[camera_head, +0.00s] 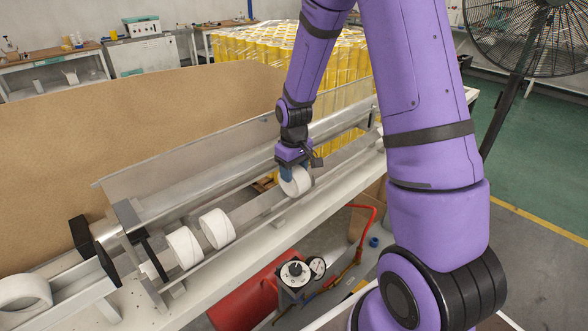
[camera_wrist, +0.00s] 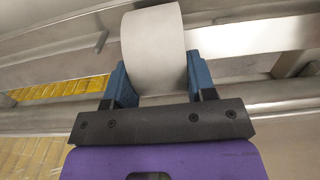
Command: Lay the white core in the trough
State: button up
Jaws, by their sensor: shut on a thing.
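The white core (camera_head: 296,181) is in my gripper (camera_head: 290,166) over the metal trough (camera_head: 262,207), toward its right half. In the wrist view the white core (camera_wrist: 153,48) sits between the two blue fingers of my gripper (camera_wrist: 156,78), which are shut on its sides. Whether the core touches the trough floor cannot be told. Two other white cores (camera_head: 184,247) (camera_head: 216,228) lie in the trough to the left, close to each other.
A white roll (camera_head: 24,293) sits in a channel at the far left, beside black blocks (camera_head: 82,234). A brown sheet (camera_head: 120,130) stands behind the trough. Yellow rolls (camera_head: 345,60) are stacked at the back. A gauge unit (camera_head: 295,273) and red tank (camera_head: 245,300) are below.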

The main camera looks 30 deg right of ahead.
jog(key=o, duration=0.8)
notch_tip(320, 180, up, 10)
jog(key=shift+r, duration=0.4)
dwell(0.4)
jog(key=s+a+r+m+t, duration=0.15)
jog(key=s+a+r, duration=0.25)
jog(key=s+r, duration=0.75)
jog(key=s+a+r+t, duration=0.1)
jog(key=s+r+t, duration=0.1)
jog(key=s, duration=0.5)
jog(key=s+a+r+t, duration=0.1)
jog(key=s+a+r, duration=0.1)
jog(key=s+r, duration=0.3)
jog(key=shift+s+r+m+t, duration=0.15)
jog(key=shift+s+m+t, duration=0.2)
jog(key=shift+s, duration=0.75)
